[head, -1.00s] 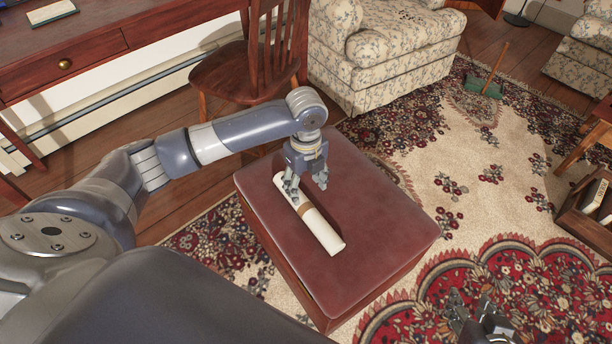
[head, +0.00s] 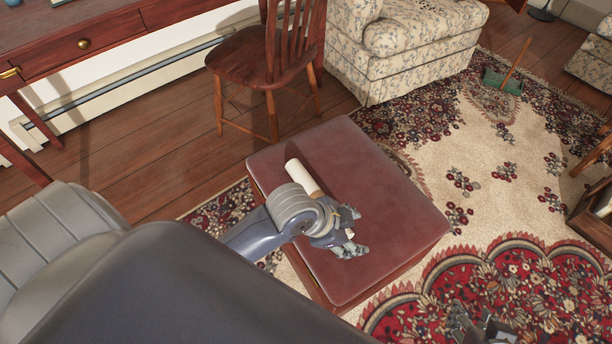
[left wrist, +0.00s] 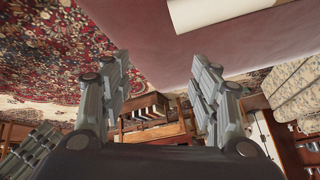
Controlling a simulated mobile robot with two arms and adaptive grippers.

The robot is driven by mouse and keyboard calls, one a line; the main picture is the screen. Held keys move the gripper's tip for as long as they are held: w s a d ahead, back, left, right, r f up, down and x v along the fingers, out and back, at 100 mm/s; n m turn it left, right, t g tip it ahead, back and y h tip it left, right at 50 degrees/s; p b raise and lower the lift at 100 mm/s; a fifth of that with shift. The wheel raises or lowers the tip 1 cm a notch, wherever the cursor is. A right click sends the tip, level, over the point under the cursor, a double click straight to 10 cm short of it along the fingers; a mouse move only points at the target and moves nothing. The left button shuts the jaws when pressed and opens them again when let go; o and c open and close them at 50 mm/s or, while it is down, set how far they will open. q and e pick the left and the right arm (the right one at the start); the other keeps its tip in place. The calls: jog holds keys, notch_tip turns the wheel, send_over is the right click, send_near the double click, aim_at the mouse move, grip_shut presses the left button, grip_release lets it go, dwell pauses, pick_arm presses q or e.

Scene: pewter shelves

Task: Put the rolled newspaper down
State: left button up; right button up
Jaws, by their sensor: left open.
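The rolled newspaper (head: 302,176), a pale roll with a brown band, lies on the dark red leather ottoman (head: 395,205). Its near part is hidden behind my left gripper (head: 350,236) and wrist in the head view. In the left wrist view the roll (left wrist: 215,12) shows at the top edge, outside the fingers. My left gripper (left wrist: 155,90) is open with nothing between its fingers. My right gripper (head: 480,325) shows only in part at the bottom edge of the head view, over the rug, and its jaws are not clear.
A wooden chair (head: 262,55) stands behind the ottoman, with a floral armchair (head: 400,50) to its right. A desk (head: 90,35) is at the upper left. A patterned rug (head: 480,220) surrounds the ottoman. A green dustpan (head: 503,80) lies at the back.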

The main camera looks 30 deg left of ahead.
pick_arm(q)
jog(key=s+a+r+n+t+y, duration=0.1)
jog(key=s+a+n+y, duration=0.2)
jog(key=s+a+n, duration=0.2)
jog(key=a+n, duration=0.3)
jog(key=shift+a+r+t, duration=0.15)
jog(key=shift+r+t, duration=0.1)
jog(key=shift+t, duration=0.15)
jog(key=shift+s, duration=0.1)
